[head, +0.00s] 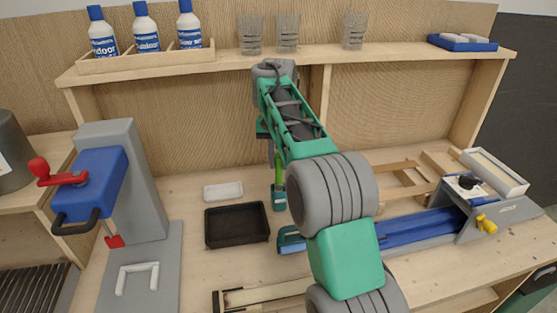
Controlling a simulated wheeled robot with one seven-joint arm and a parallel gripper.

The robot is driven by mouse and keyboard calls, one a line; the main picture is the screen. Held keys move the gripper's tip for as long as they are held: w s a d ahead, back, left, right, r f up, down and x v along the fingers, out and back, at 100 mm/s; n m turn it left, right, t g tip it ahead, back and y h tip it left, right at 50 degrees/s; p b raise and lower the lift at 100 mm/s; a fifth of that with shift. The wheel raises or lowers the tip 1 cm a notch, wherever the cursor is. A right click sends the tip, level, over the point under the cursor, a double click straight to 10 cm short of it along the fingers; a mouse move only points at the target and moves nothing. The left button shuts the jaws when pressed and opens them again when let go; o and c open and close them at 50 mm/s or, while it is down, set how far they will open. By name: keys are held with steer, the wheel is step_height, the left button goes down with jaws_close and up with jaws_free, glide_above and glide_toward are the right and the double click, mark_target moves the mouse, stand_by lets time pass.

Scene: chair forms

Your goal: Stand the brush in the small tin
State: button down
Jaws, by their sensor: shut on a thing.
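My gripper (273,150) points down beyond my green forearm, partly hidden by it, and is shut on the brush. The brush (279,171) shows as a narrow, roughly upright green strip just below the fingers. A small teal tin-like container (279,198) stands on the bench directly below it. The brush's lower end meets the container's top in the picture. I cannot tell whether it is inside, in front or behind. A blue object (291,240) nearer the front is partly hidden by my arm, so I cannot tell what it is.
A black tray (237,225) and a white dish (223,191) lie left of the teal container. A blue-and-grey press (95,185) stands at the left. A blue vise-like device (430,227) lies at the right. A shelf (225,60) with bottles and glasses runs above.

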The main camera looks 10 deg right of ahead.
steer(key=shift+f, duration=0.45)
steer(key=c, duration=1.2)
jaws_free()
step_height(320, 180, up, 8)
steer(key=p, duration=0.7)
